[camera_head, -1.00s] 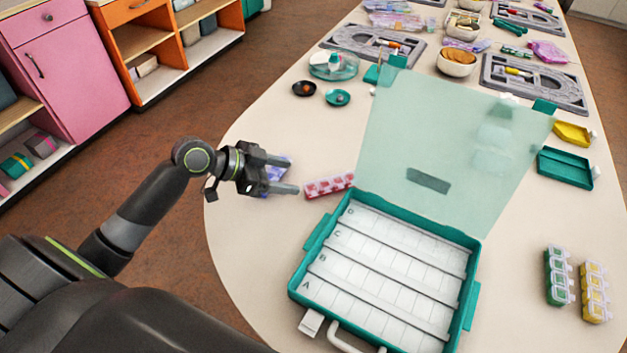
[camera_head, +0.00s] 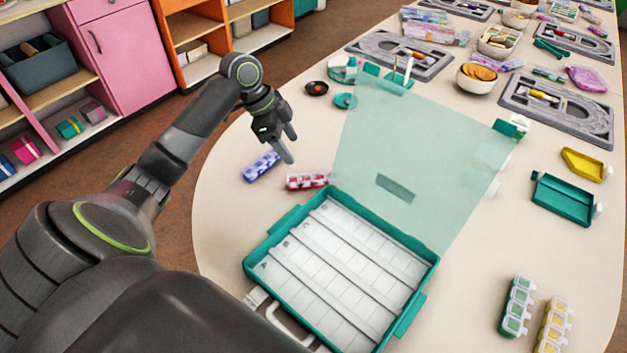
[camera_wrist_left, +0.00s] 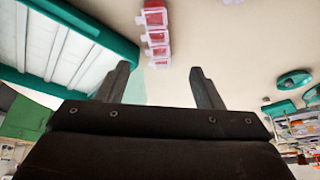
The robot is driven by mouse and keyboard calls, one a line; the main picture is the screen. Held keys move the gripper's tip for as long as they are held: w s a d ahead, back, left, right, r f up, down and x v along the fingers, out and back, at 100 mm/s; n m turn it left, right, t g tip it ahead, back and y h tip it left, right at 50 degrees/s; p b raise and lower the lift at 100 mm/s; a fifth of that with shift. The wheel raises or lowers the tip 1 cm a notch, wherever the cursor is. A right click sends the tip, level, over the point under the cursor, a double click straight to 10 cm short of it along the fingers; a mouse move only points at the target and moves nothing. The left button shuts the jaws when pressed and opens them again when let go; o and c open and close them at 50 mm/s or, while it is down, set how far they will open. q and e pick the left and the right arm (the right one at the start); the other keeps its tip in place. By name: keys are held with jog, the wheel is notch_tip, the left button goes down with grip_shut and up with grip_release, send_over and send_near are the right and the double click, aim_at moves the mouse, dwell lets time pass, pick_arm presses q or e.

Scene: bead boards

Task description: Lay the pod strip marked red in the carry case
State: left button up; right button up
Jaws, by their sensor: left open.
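The red pod strip (camera_head: 308,180) lies on the table just beyond the back left corner of the case. It also shows in the left wrist view (camera_wrist_left: 155,32), ahead of the fingers. The teal carry case (camera_head: 428,262) stands open, its clear lid tipped back. Its white rows look empty. My left gripper (camera_head: 287,147) is open and empty, above the table behind the red strip and the blue pod strip (camera_head: 262,166). In the left wrist view the two fingers (camera_wrist_left: 160,85) are apart with nothing between them. My right gripper is not in view.
A green strip (camera_head: 516,306) and a yellow strip (camera_head: 553,327) lie right of the case. A teal tray (camera_head: 563,199) is at the right. The left table edge is clear.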

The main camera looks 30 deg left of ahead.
aim_at(313, 176)
pick_arm(q)
jog(key=x, duration=1.1)
jog(key=shift+w+d, duration=0.1)
jog(key=shift+d, duration=0.25)
jog(key=c, duration=1.1)
